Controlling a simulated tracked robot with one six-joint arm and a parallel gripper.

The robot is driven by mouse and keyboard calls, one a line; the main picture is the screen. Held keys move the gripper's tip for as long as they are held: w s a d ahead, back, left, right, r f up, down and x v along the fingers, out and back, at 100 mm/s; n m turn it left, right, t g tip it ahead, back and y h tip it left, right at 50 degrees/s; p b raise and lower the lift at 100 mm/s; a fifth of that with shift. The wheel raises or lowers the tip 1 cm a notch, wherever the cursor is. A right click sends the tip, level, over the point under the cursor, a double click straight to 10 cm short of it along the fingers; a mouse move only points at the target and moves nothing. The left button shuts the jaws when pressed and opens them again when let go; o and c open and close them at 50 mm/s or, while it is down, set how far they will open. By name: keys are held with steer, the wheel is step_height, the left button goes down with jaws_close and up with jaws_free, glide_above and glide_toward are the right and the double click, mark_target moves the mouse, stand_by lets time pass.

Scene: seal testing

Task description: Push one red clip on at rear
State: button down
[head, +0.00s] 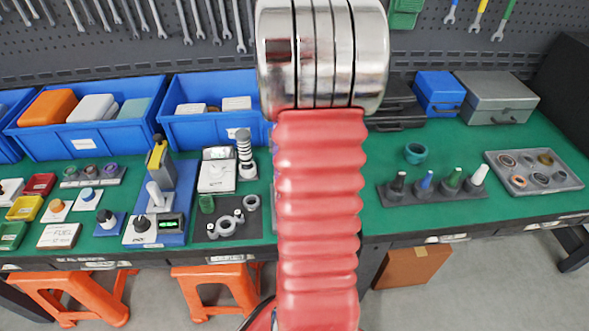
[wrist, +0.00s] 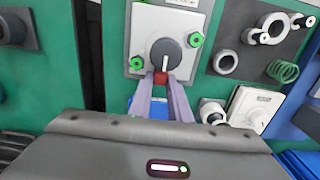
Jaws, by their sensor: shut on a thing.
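In the wrist view, my gripper (wrist: 162,84) points at a pale plate that carries a round dark grey part (wrist: 164,55) with a white bar on it. The two fingers are shut on a small red clip (wrist: 160,78). The clip is at the near edge of the grey part; I cannot tell whether it touches it. In the head view, my red ribbed arm hides the gripper and most of this plate.
In the wrist view, a grey mat with metal rings (wrist: 225,62) and a green spring (wrist: 283,71) lies to the right, with a white box (wrist: 254,106) nearer. The head view shows blue bins (head: 210,130), a bottle stand (head: 437,193) and a ring tray (head: 535,181) on the green bench.

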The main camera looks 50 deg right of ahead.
steer(key=c, duration=1.6)
jaws_free()
steer(key=shift+o, duration=0.2)
steer(key=shift+r, duration=3.45)
steer(key=shift+s, duration=0.1)
